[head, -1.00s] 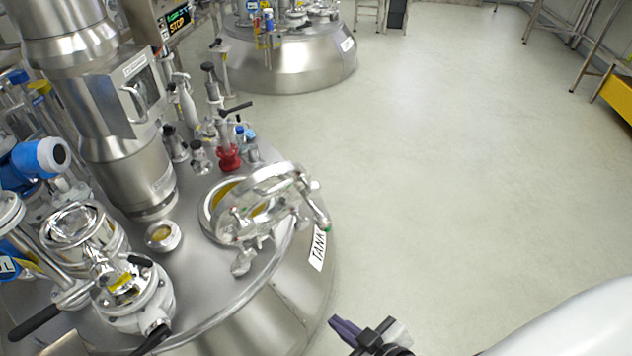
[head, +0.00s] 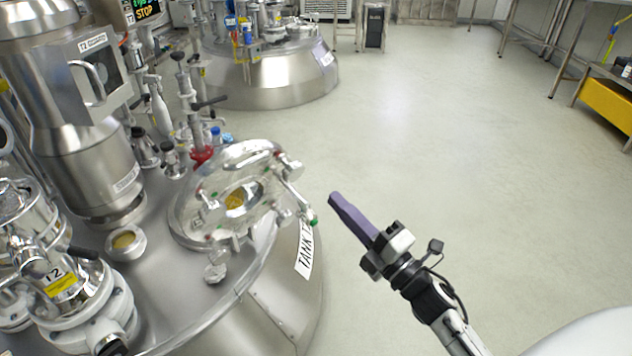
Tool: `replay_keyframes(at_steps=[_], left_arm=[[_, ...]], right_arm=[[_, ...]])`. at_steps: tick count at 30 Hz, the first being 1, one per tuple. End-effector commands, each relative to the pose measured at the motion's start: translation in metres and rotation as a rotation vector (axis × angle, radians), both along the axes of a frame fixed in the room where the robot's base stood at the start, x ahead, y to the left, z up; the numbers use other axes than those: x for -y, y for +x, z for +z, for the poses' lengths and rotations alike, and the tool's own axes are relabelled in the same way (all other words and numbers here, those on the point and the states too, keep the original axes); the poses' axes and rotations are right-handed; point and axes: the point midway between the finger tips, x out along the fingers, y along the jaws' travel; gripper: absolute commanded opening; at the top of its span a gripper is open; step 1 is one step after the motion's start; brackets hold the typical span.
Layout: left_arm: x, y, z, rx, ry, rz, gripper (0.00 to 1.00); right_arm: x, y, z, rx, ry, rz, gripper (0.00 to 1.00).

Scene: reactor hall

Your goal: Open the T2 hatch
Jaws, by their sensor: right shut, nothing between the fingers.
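The T2 hatch (head: 205,222) is a round, shiny steel lid with a central sight glass on the shoulder of the steel tank (head: 262,312). The lid looks to lie on or close over its ring; I cannot tell if a small gap is left. A clamp arm with a green tip (head: 313,222) sticks out at its right edge. My right gripper (head: 352,214) has purple fingers, is shut and empty, and hovers right of the hatch, apart from it, pointing up-left. My left gripper is not in view.
A steel column (head: 85,140) and a valve body (head: 65,300) labelled T2 stand left of the hatch. Valves with a red part (head: 201,155) rise behind it. A second tank (head: 275,80) stands farther back. The floor (head: 450,130) to the right is clear.

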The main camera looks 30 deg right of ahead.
Motion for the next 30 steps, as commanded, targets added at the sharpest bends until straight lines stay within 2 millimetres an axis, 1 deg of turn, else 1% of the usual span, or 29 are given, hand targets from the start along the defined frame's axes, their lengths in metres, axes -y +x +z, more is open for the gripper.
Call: replay_keyframes(at_steps=[1, 6, 9, 12, 17, 26, 28, 30], left_arm=[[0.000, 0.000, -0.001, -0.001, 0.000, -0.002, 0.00], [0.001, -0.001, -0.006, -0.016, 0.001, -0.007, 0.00], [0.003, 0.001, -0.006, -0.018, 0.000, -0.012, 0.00], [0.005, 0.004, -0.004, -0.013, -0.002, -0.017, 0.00], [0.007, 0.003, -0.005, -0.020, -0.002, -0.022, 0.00], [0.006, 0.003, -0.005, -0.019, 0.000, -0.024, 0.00], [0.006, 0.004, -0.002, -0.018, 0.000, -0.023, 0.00], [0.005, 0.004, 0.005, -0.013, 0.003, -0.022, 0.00]], right_arm=[[-0.002, 0.012, 0.004, 0.003, -0.002, 0.001, 0.00], [-0.009, 0.044, 0.012, 0.002, 0.000, 0.001, 0.00], [-0.011, 0.059, 0.016, 0.001, 0.000, 0.001, 0.00], [-0.013, 0.069, 0.018, -0.001, 0.000, -0.001, 0.00], [-0.015, 0.076, 0.020, -0.002, 0.002, 0.001, 0.00], [-0.015, 0.077, 0.020, -0.003, 0.003, 0.000, 0.00], [-0.014, 0.077, 0.022, -0.004, 0.002, -0.001, 0.00], [-0.011, 0.077, 0.026, -0.013, 0.000, -0.007, 0.00]])
